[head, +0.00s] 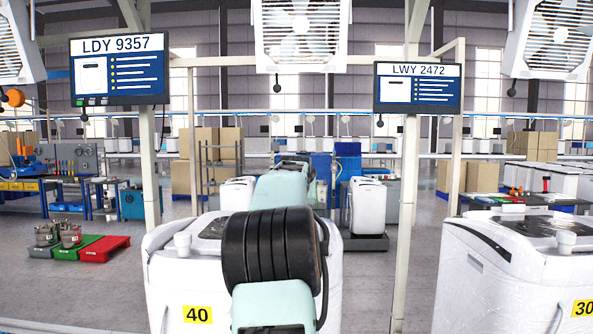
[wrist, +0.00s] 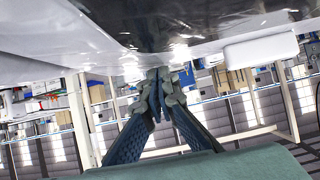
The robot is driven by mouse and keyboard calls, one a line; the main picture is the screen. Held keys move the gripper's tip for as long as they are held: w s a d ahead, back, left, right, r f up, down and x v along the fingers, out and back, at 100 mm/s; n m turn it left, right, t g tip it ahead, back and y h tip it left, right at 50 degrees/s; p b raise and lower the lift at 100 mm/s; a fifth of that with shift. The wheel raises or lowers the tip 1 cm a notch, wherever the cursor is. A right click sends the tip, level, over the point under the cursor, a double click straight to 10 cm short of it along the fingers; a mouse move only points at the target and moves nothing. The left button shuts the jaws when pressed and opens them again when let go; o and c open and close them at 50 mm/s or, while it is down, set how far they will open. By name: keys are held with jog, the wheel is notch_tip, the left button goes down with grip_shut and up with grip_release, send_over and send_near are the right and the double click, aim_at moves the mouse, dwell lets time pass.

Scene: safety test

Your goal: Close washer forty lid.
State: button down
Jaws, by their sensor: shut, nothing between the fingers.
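The white washer forty (head: 180,270) stands straight ahead, marked with a yellow "40" label (head: 197,314). Its dark lid (head: 208,227) shows on both sides of my arm and looks flat on the washer's top; my arm hides its middle, so I cannot tell whether it is fully down. In the wrist view, the dark glossy lid (wrist: 160,25) fills the top of the picture. My gripper (wrist: 158,82) is shut and empty, its fingertips close to the lid's edge; I cannot tell whether they touch it. The head view does not show the fingers.
A white washer labelled "30" (head: 510,270) stands at right, with a post (head: 407,220) between the two. Screens reading "LDY 9357" (head: 118,70) and "LWY 2472" (head: 418,88) hang above. Green and red trays (head: 105,249) lie on the floor at left, with open floor around them.

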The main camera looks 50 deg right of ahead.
jog(key=v, duration=1.1)
jog(key=shift+r, duration=0.1)
